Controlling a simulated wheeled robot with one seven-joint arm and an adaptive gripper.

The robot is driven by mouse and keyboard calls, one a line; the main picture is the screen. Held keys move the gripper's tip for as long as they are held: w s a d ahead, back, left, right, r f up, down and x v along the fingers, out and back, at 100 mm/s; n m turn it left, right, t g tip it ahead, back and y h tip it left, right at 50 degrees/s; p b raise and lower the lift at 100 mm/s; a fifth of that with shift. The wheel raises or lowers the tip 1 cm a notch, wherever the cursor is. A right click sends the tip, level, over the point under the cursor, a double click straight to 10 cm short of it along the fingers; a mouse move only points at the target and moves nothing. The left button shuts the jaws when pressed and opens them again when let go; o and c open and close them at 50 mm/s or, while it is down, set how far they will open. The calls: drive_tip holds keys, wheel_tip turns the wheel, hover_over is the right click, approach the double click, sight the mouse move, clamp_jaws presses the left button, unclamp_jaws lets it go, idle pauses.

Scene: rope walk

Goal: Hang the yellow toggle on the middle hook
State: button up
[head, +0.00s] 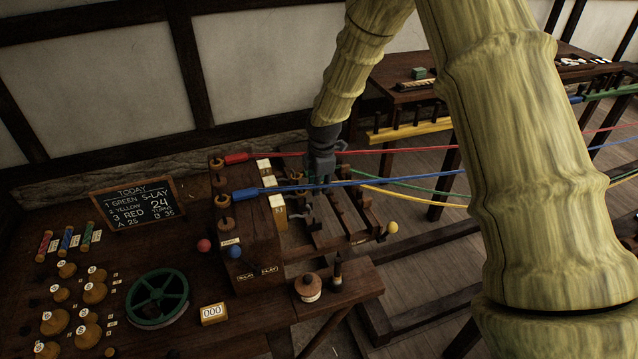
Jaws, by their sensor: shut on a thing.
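My gripper (321,172) points down over the slotted wooden frame right of the hook post. It is shut, and its fingers hide most of what it holds. The yellow strand (415,200) runs from the right towards my gripper; the yellow toggle at its end is hidden there. A red toggle (236,158) lies at the far hook (217,164) and a blue toggle (245,194) at a nearer hook (223,201). Several wooden hook fittings line the dark post. I cannot tell clearly which is the middle one.
Red, blue and green strands stretch rightwards close to my gripper. Cream blocks (277,203) stand between it and the hooks. The bench also holds a green wheel (158,298), a chalkboard (133,202), a round pot (308,288) and a dark bottle (337,271).

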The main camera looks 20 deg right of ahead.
drive_tip(key=shift+f, duration=0.15)
drive_tip(key=o, duration=0.9)
drive_tip(key=shift+o, duration=0.2)
drive_tip(key=shift+r+p, duration=2.65)
drive_tip(key=shift+r, duration=1.4)
drive_tip(key=shift+s+f, duration=0.1)
drive_tip(key=shift+f, duration=0.05)
